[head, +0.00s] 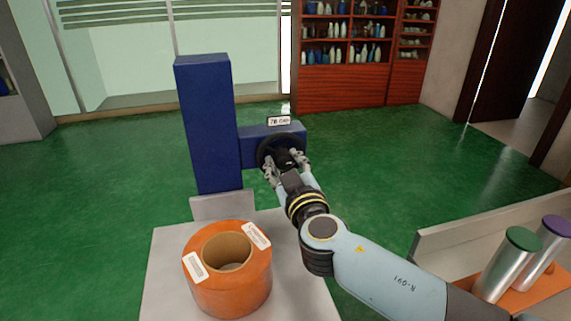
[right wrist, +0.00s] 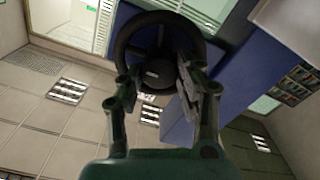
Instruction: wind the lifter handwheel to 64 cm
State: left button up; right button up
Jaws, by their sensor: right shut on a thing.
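The black handwheel (head: 264,145) sits on the front of the blue lifter's side arm, right of its tall blue column (head: 208,120). A small white label (head: 279,121) above the wheel seems to read 78 cm, but the print is blurred. My right gripper (head: 286,165) is shut on the handwheel, its fingers at the middle of the wheel. In the right wrist view the wheel's dark rim (right wrist: 128,32) arches beyond the two fingers (right wrist: 156,88), which stand on either side of the hub. My left gripper is not in view.
An orange roll (head: 228,290) with white labels stands on the pale table (head: 165,250) before the column. At right, a tray (head: 440,240) holds silver cylinders with green (head: 523,240) and purple (head: 556,226) tops. Shelves (head: 345,60) stand behind. Green floor around is clear.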

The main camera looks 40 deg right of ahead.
jog(key=shift+f+n+b, duration=0.15)
jog(key=shift+n+b, duration=0.65)
jog(key=shift+n, duration=0.5)
jog(key=shift+a+n+b, duration=0.1)
jog(key=shift+n+b, duration=0.5)
jog(key=shift+n, duration=1.5)
jog(key=o, duration=1.1)
jog(key=shift+o, duration=0.2)
jog(key=v, duration=1.2)
